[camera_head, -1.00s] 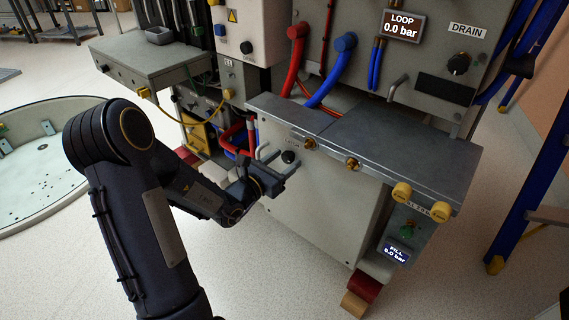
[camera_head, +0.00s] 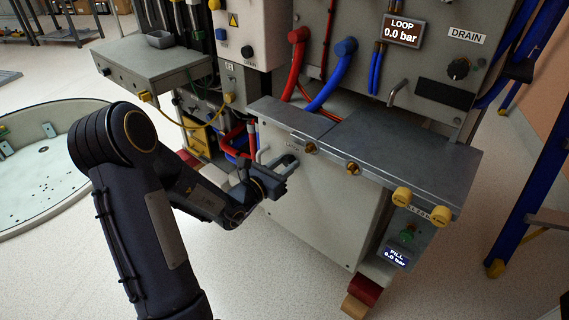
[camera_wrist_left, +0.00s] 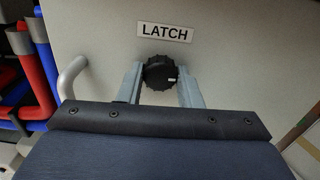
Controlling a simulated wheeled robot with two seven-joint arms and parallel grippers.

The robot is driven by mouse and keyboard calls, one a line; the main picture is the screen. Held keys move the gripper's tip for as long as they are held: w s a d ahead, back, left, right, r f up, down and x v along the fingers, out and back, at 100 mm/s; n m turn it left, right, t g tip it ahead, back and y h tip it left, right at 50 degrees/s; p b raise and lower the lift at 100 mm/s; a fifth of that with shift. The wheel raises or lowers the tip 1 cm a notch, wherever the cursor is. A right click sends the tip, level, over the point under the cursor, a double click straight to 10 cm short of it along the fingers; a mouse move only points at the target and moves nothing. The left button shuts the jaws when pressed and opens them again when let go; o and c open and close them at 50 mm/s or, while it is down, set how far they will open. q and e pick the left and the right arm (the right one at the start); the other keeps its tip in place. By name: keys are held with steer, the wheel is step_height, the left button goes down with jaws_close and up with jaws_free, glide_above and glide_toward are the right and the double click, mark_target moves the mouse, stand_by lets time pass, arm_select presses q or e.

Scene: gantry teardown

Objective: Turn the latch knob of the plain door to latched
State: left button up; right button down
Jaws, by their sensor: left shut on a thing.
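The plain door (camera_head: 325,215) is the pale panel below the grey worktop. The black latch knob (camera_wrist_left: 160,72) sits on it under a LATCH label (camera_wrist_left: 165,32) in the left wrist view. In the head view the fingers hide the knob. My right gripper is not in view.
A pale curved handle (camera_wrist_left: 72,75) stands left of the knob. Red and blue hoses (camera_wrist_left: 35,65) hang beyond the door's left edge. The grey worktop (camera_head: 400,155) overhangs the door, with brass fittings on its front edge. Open floor (camera_head: 265,270) lies in front.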

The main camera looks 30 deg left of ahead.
arm_select(q)
steer(key=shift+r+n+p, duration=0.15)
steer(key=shift+n+p, duration=0.35)
steer(key=shift+p, duration=0.05)
steer(key=n+p, duration=1.2)
steer(key=shift+r+n+p, duration=0.1)
steer(key=shift+n+p, duration=0.2)
steer(key=shift+p, duration=0.1)
steer(key=shift+n+p, duration=1.65)
steer(key=shift+n, duration=0.25)
steer(key=shift+d, duration=0.1)
steer(key=shift+f, duration=0.2)
steer(key=o, duration=1)
